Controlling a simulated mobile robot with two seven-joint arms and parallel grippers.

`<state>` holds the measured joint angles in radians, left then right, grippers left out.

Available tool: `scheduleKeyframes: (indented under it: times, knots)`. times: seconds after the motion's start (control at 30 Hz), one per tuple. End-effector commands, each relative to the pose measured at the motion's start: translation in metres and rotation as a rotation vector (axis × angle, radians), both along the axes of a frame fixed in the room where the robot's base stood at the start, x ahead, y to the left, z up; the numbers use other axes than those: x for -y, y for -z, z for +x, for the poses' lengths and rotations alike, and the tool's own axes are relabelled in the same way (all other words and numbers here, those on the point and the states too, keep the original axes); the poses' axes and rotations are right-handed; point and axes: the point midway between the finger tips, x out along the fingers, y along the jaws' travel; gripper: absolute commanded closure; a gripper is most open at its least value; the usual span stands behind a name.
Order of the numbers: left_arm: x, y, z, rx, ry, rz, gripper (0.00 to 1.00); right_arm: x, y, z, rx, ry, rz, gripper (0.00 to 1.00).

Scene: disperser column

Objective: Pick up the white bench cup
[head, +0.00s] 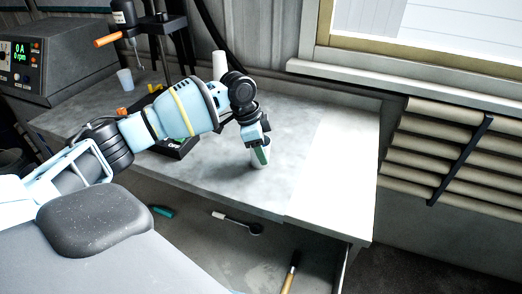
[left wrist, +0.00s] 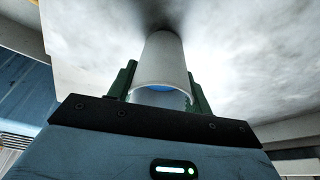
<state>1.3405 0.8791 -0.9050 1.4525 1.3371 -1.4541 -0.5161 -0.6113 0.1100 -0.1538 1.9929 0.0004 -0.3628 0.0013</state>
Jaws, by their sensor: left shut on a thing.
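The white bench cup (head: 258,163) is a pale, narrow cylinder at the bench's middle front, partly covered by my gripper in the head view. In the left wrist view the cup (left wrist: 163,62) points away from me, with its open rim towards the camera and something blue inside. My left gripper (head: 260,152) points down at it. Its green fingers lie on both sides of the cup in the left wrist view (left wrist: 162,88), shut on it. The cup's far end is at or close to the bench top; I cannot tell whether it touches. My right gripper is out of view.
The grey bench (head: 215,174) is clear around the cup. A white cylinder (head: 219,64) stands behind my arm. A disperser stand (head: 160,55), a small translucent cup (head: 125,80) and a control box (head: 50,55) are at left. Brushes (head: 240,223) lie below the bench edge.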

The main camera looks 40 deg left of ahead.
Motion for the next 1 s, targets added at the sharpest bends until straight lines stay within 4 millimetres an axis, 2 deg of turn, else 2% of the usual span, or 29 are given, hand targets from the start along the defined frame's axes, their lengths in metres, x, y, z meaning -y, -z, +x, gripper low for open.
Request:
scheduleKeyframes:
  times: [0.17,0.37,0.63,1.0]
  knots:
    - [0.0,-0.011,0.001,0.003,0.0,0.0,0.74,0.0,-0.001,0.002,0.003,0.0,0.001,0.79]
    - [0.0,-0.038,-0.001,0.002,0.001,-0.001,0.74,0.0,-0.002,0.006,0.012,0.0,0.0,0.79]
    - [-0.001,-0.04,-0.057,0.0,0.002,0.003,0.74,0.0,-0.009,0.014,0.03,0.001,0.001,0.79]
    - [-0.002,-0.046,-0.131,-0.002,0.001,0.003,0.74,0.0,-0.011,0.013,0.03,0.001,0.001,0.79]
